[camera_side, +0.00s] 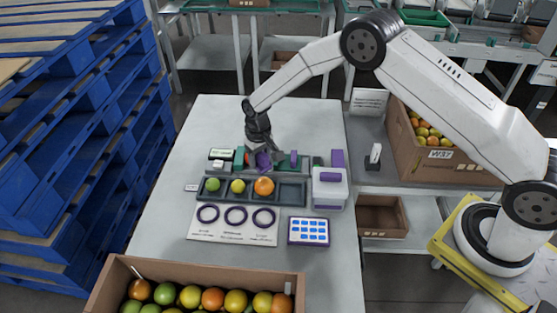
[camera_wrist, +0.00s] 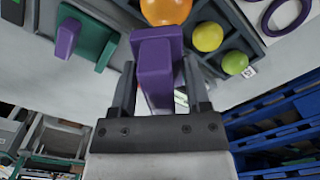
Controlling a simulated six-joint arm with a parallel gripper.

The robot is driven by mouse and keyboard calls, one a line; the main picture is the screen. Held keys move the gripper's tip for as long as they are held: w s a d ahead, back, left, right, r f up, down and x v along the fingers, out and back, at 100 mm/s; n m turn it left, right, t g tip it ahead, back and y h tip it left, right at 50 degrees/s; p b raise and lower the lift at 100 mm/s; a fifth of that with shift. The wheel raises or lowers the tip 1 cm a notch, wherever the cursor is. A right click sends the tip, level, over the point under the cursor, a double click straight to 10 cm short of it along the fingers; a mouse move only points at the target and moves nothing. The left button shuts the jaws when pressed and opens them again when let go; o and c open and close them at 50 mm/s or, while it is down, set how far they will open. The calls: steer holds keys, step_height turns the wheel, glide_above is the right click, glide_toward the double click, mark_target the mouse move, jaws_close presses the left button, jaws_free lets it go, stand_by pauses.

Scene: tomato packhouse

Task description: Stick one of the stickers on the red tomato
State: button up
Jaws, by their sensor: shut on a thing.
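My gripper (camera_wrist: 160,100) is shut on a purple block-shaped tool (camera_wrist: 158,60); in the side view the gripper (camera_side: 262,160) is just behind the tomato tray. The reddest tomato looks orange (camera_side: 264,186) and sits in a tray compartment, right of a yellow tomato (camera_side: 237,186) and a green tomato (camera_side: 213,185). In the wrist view the orange tomato (camera_wrist: 165,10) is at the top, beyond the purple tool. The sticker card (camera_side: 308,231) with blue stickers lies in front of the tray, to the right. The tool's far end is hard to make out.
The dark tray (camera_side: 292,193) has empty room at its right. A white board with purple rings (camera_side: 236,216) lies in front. A white box (camera_side: 330,187) with a purple top stands right. Another purple-handled tool (camera_wrist: 67,38) stands in a green holder. A tomato crate (camera_side: 110,284) is nearest the camera.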

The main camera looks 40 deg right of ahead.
steer(key=w+d+r, duration=0.3)
steer(key=w, duration=0.6)
steer(key=shift+d+r, duration=0.25)
steer(key=shift+r, duration=0.05)
steer(key=shift+f, duration=0.1)
steer(key=shift+f, duration=2.85)
steer(key=shift+f, duration=0.6)
steer(key=shift+r, duration=0.15)
step_height(320, 180, up, 7)
stand_by(1.2)
stand_by(0.5)
